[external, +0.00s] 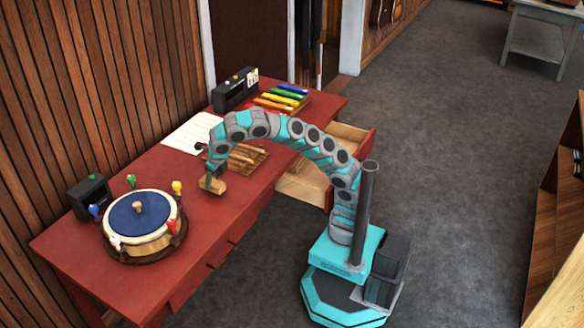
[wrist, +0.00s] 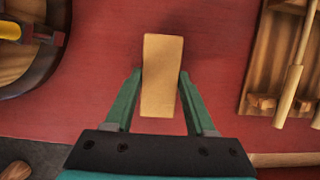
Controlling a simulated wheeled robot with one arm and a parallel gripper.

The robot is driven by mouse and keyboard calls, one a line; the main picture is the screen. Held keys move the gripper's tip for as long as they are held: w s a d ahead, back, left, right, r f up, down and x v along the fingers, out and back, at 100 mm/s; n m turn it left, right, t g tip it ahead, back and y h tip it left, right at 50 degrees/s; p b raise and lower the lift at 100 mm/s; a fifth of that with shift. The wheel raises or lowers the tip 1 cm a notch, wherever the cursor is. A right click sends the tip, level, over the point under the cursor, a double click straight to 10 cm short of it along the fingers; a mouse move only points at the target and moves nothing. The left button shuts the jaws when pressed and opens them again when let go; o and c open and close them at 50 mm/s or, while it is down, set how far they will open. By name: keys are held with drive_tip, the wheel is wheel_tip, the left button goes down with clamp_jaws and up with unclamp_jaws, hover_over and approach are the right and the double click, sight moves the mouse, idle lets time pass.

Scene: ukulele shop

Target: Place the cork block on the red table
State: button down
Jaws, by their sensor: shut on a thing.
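The cork block (wrist: 161,75) is tan and slightly waisted. In the wrist view it sits between the two green fingers of my gripper (wrist: 161,90), which is shut on it. In the external view the block (external: 211,187) shows under my gripper (external: 213,178), at or just above the top of the red table (external: 170,262). I cannot tell whether it touches the tabletop. The table surface also fills much of the wrist view (wrist: 105,60).
A round drum-like piece (external: 140,215) with coloured pegs stands left of the block. A wooden rack (external: 245,158), colour bars (external: 280,97), white paper (external: 190,134) and black boxes (external: 235,88) are on the table. A drawer (external: 300,185) stands open. Bare tabletop surrounds the block.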

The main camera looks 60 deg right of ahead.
sight(214, 183)
drive_tip(key=shift+f, duration=1.05)
drive_tip(key=shift+f, duration=0.15)
drive_tip(key=shift+c, duration=1.2)
unclamp_jaws()
drive_tip(key=p+v, duration=0.1)
drive_tip(key=v, duration=0.6)
drive_tip(key=shift+s+r, duration=0.15)
drive_tip(key=shift+r, duration=0.2)
